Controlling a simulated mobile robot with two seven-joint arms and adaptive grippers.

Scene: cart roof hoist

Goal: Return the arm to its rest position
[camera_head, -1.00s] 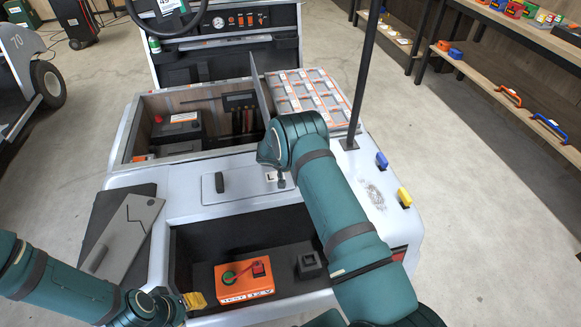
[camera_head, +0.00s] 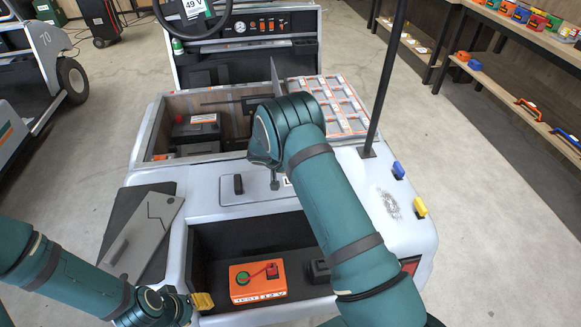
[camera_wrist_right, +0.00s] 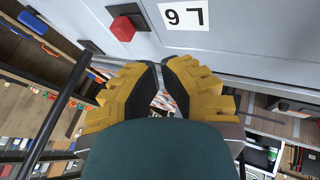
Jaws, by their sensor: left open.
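My left gripper (camera_head: 203,301) is low at the left in the head view, beside the front-left corner of the cart's open front bay, with a yellow finger pad showing; it is open and holds nothing that I can see. My right arm (camera_head: 335,205) reaches from the bottom right over the cart's rear deck (camera_head: 205,205). Its gripper is hidden behind the arm in the head view. In the right wrist view, the right gripper's yellow-and-black fingers (camera_wrist_right: 160,80) show close together with a narrow gap and nothing between them; how far they are opened is unclear.
An orange battery-like box (camera_head: 257,280) sits in the front bay. A grey plate (camera_head: 145,230) lies on the deck's left. A thin dark post (camera_head: 385,85) rises at the right. Shelves (camera_head: 520,75) stand far right. The wrist view shows a red block (camera_wrist_right: 122,28) and number label (camera_wrist_right: 184,16).

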